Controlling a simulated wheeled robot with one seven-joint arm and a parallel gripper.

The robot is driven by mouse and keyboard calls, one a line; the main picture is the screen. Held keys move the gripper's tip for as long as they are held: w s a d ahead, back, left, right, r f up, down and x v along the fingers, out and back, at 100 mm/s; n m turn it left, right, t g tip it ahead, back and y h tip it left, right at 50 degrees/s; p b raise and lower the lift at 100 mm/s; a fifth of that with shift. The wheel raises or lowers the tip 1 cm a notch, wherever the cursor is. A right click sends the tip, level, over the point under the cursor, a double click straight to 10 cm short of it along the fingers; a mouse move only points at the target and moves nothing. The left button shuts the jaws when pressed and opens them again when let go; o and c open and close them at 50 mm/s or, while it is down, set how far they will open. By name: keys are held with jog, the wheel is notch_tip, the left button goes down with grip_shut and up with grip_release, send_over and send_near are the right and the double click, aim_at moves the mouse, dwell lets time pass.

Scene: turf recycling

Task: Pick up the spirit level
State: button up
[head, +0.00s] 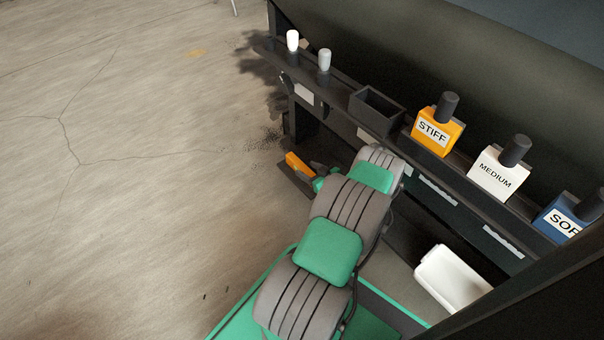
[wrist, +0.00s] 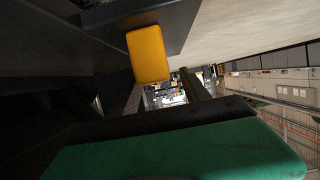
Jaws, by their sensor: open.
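A yellow-orange bar, which I take as the spirit level (head: 297,163), lies at the left end of a dark low shelf. It shows in the wrist view as a yellow block (wrist: 148,55) at upper centre, on a dark surface. My gripper (head: 318,171) is right beside its right end in the head view, partly hidden by my arm. In the wrist view the two dark fingers of my gripper (wrist: 164,88) are apart, with the yellow block just beyond them. I cannot tell whether they touch it. The rest of the level is hidden or unclear.
The rack's upper ledge holds a dark open bin (head: 377,108), a yellow STIFF bottle (head: 432,133), a white MEDIUM bottle (head: 495,174) and a blue bottle (head: 562,217). A white tub (head: 452,279) stands lower right. The concrete floor (head: 120,200) at left is clear.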

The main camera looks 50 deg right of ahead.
aim_at(305, 168)
jog(key=b+x, duration=0.1)
jog(key=x, duration=0.2)
jog(key=shift+w+d+f, duration=0.1)
jog(key=shift+w+f, duration=0.05)
jog(key=shift+w, duration=0.2)
grip_shut()
dwell(0.4)
